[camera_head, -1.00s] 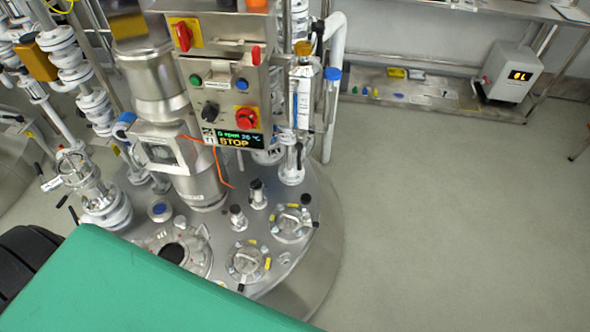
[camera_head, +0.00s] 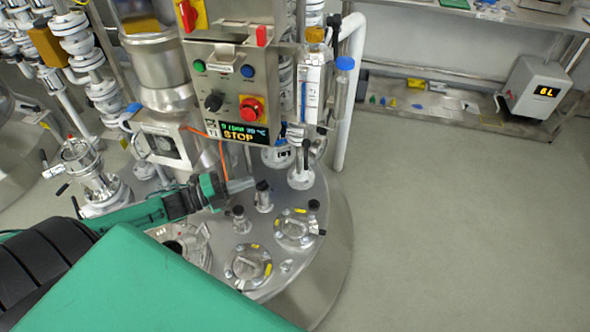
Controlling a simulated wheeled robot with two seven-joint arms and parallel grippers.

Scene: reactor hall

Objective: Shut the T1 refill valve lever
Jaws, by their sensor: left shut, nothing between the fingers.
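My left gripper (camera_head: 240,185) reaches in from the left over the reactor lid, on a green and black arm. Its grey fingers are shut and empty, pointing right, just below the control box. A clear graduated vessel with an orange cap (camera_head: 312,85) stands right of the control box. A dark upright lever (camera_head: 306,150) shows on the fitting below it, to the right of and above my fingertips, apart from them. No T1 label is readable, so I cannot tell for sure that this is the refill valve lever. My right gripper is out of view.
The control box (camera_head: 228,80) with buttons and a STOP display hangs above the gripper. Capped ports stand on the steel reactor lid (camera_head: 318,215). White pipework with black handles (camera_head: 90,175) is at left. A blue-capped tube (camera_head: 343,90) is at right; the floor there is clear.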

